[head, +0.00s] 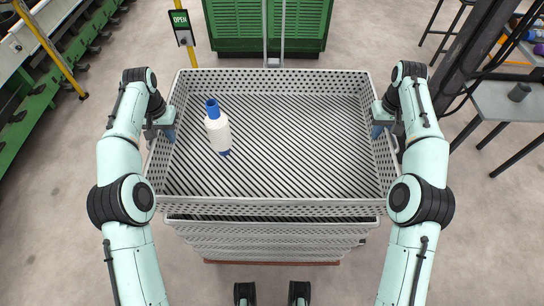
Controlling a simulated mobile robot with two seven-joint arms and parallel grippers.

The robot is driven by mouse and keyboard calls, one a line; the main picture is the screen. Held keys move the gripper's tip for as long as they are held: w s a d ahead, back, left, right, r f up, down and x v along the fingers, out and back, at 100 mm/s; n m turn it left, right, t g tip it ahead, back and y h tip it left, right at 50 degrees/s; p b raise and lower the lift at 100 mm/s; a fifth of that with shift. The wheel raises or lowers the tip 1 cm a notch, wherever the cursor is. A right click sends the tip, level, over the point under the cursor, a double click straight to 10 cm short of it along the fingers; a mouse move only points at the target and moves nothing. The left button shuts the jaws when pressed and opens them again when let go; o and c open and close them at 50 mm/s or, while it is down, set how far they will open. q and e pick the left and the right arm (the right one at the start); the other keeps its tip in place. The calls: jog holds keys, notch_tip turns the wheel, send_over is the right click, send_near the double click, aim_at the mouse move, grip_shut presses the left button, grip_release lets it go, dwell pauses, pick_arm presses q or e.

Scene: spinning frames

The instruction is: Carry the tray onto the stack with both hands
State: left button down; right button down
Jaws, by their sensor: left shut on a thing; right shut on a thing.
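The tray (300,207) is a grey perforated crate with a slatted floor. It is in the middle of the head view, above the stack (265,240) of similar grey trays. A dark gap shows between its front edge and the stack; whether they touch elsewhere is hidden. My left gripper (165,130) is shut on the tray's left wall. My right gripper (382,127) is shut on the tray's right wall.
The stack rests on a reddish-brown base (270,263). A green machine (268,28) stands behind, with an OPEN sign (181,20) on a yellow post. A grey table (510,105) with a dark cup (519,92) is at right. Bare floor lies on both sides.

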aim_at(174, 147)
pick_arm(q)
jog(key=shift+w+f, duration=0.1)
jog(key=shift+f, duration=0.1)
pick_arm(e)
jog(key=shift+a+f, duration=0.1)
jog(key=shift+f, duration=0.15)
pick_arm(q)
jog(key=shift+f, duration=0.2)
pick_arm(e)
jog(key=shift+f, duration=0.2)
